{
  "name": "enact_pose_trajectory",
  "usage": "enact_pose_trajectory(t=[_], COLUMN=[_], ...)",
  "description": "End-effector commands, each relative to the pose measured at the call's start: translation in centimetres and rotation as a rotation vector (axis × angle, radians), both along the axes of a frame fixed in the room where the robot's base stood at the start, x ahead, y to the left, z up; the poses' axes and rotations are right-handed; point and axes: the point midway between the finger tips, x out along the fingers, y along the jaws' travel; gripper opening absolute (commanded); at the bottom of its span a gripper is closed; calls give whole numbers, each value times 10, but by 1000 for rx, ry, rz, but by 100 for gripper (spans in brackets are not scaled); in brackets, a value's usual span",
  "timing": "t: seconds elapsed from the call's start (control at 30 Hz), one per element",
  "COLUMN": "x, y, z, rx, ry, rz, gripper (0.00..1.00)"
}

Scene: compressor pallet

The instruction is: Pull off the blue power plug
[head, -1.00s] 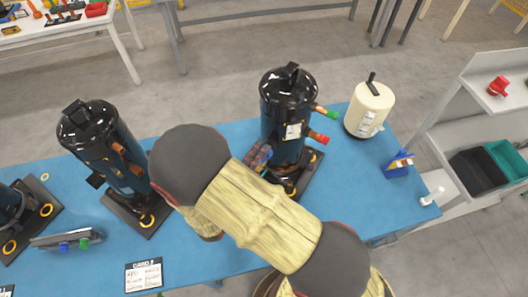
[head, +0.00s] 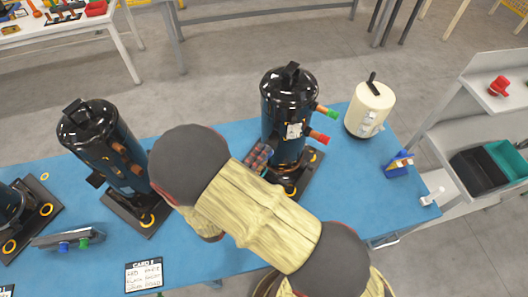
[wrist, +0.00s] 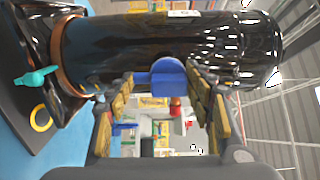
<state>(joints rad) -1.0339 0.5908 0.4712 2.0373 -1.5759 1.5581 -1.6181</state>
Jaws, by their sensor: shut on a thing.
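The blue power plug (wrist: 166,77) is in the middle of the wrist view, against the side of a glossy black compressor (wrist: 160,45). My gripper (wrist: 162,82) has a yellow-padded finger on each side of the plug and is shut on it. The plug still meets the compressor's side, as far as I can see. In the head view the right black compressor (head: 289,105) stands upright on its dark base, with green and red plugs on its right side. My gripper (head: 258,157) is at its left side. The blue plug is hidden there.
Another black compressor (head: 110,150) stands to the left on the blue table (head: 215,258). A cream tank (head: 369,108) and a small blue holder (head: 398,165) are to the right. A card (head: 144,274) lies at the front edge. Shelves with bins (head: 482,170) stand at the far right.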

Motion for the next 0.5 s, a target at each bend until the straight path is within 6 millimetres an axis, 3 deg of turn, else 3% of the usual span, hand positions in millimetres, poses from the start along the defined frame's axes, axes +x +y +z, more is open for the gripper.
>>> enact_pose_trajectory(t=[0.03,0.23,0.3,0.5], x=[3,-2,-4,-10], y=[3,7,8,13], z=[11,12,12,12], rx=[4,6,6,6], ry=[-24,-25,-25,-24], rz=[-1,0,0,2], gripper=[12,12,0,0])
